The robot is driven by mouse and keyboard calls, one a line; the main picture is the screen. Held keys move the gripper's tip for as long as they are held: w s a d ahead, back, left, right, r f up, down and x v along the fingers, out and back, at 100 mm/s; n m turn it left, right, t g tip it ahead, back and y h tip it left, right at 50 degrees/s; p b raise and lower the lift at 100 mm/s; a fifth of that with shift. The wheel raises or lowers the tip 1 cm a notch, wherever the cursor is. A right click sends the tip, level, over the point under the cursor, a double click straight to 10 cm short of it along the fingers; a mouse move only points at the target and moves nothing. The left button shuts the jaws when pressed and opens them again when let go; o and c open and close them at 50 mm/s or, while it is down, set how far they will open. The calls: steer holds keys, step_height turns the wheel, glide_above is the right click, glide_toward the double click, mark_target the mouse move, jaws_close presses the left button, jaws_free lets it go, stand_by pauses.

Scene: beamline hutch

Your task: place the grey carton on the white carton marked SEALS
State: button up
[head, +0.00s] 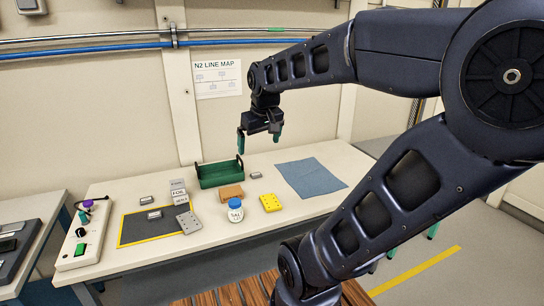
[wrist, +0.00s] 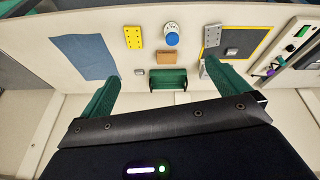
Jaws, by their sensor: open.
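A small group of pale cartons (head: 179,192) stands at the back of the table, just left of the green tray. One label there seems to read FOIL; the other lettering is too small to read, so I cannot tell which is marked SEALS. A greyish carton (head: 176,183) shows at the top of this group; whether it rests on another or stands behind is unclear. In the wrist view the cartons (wrist: 203,71) are partly hidden by a finger. My gripper (head: 259,138) is open and empty, high above the green tray; its two green fingers also show in the wrist view (wrist: 161,72).
A green tray (head: 205,183), brown block (head: 231,192), white jar with blue lid (head: 235,215), yellow block (head: 270,203) and grey holed block (head: 188,222) crowd the middle. A yellow-edged dark mat (head: 135,228) lies left, a blue cloth (head: 311,178) right. Bare table shows in front.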

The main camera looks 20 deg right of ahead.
steer(key=s+d+f+m, duration=0.1)
steer(key=s+f+m, duration=0.1)
steer(key=s, duration=0.4)
steer(key=shift+s+d+f+t, duration=0.15)
steer(key=shift+d+f+t, duration=0.05)
steer(key=shift+t, duration=0.1)
stand_by(1.5)
steer(key=w+a+r+n+g, duration=0.1)
steer(key=w+a+n, duration=0.35)
steer(key=w, duration=0.75)
steer(key=w+a+r+n+g, duration=0.1)
steer(key=w+a+r+n, duration=0.1)
steer(key=w+a, duration=0.7)
steer(key=w+a+r+n, duration=0.1)
steer(key=w+a+n, duration=0.25)
steer(key=w, duration=1.05)
steer(key=w+a+f+n+g, duration=0.1)
steer(key=w+a+f+n, duration=0.3)
steer(key=w+a+f, duration=0.75)
steer(key=w+a+f+n+g, duration=0.2)
steer(key=w+a+f+n, duration=0.2)
steer(key=w+a+f, duration=0.7)
steer(key=s+a+f, duration=0.1)
steer(key=a+f, duration=0.1)
steer(key=f, duration=0.4)
steer(key=s+a+f, duration=0.2)
steer(key=f, duration=0.4)
steer(key=shift+a, duration=0.25)
